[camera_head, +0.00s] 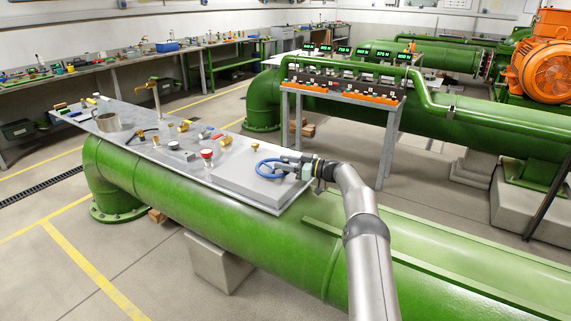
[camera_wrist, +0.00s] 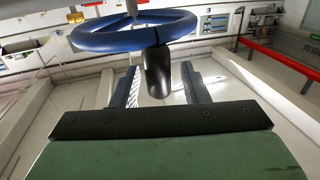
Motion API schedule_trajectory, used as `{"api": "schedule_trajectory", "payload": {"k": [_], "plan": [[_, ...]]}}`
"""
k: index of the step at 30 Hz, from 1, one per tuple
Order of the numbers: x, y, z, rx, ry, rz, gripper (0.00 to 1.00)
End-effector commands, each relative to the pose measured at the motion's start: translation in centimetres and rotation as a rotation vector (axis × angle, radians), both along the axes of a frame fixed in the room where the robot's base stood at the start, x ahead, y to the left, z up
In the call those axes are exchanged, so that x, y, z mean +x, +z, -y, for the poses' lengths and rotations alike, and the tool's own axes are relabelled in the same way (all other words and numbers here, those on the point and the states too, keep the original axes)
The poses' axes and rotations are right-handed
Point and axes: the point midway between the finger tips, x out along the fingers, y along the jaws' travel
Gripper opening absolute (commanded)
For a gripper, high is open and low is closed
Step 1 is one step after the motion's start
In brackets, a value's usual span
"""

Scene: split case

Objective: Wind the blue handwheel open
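The blue handwheel (camera_head: 258,170) is a ring at the right end of the grey bench top, above a raised flat plate (camera_head: 236,183). In the wrist view its blue rim (camera_wrist: 115,41) crosses the top of the picture, with a dark cylindrical stem (camera_wrist: 158,75) below it. My gripper (camera_head: 285,164) is at the wheel's right side. In the wrist view my gripper (camera_wrist: 160,82) has its two fingers apart, with the stem showing between them and gaps on both sides. Whether a finger touches the rim or stem cannot be told.
A red-topped fitting (camera_head: 207,154), brass fittings (camera_head: 184,126) and a metal mug (camera_head: 108,122) stand left along the bench top. A large green pipe (camera_head: 190,200) runs below. A rack with green displays (camera_head: 342,78) stands behind. The floor in front is clear.

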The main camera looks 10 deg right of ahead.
Motion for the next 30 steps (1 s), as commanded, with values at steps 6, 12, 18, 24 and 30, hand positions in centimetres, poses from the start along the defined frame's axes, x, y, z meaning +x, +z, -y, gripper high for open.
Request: {"api": "schedule_trajectory", "payload": {"k": [6, 12, 18, 24, 30], "plan": [[-0.3, -0.2, 0.6, -0.001, -0.001, -0.003, 0.41], [-2.2, -0.2, 3.5, -0.001, -0.003, -0.003, 0.41], [-4.9, -0.2, 7.6, -0.002, -0.004, -0.002, 0.41], [-7.5, -0.2, 11.4, -0.001, -0.002, -0.001, 0.41], [-9.1, -0.2, 13.7, -0.001, -0.001, -0.001, 0.41]]}}
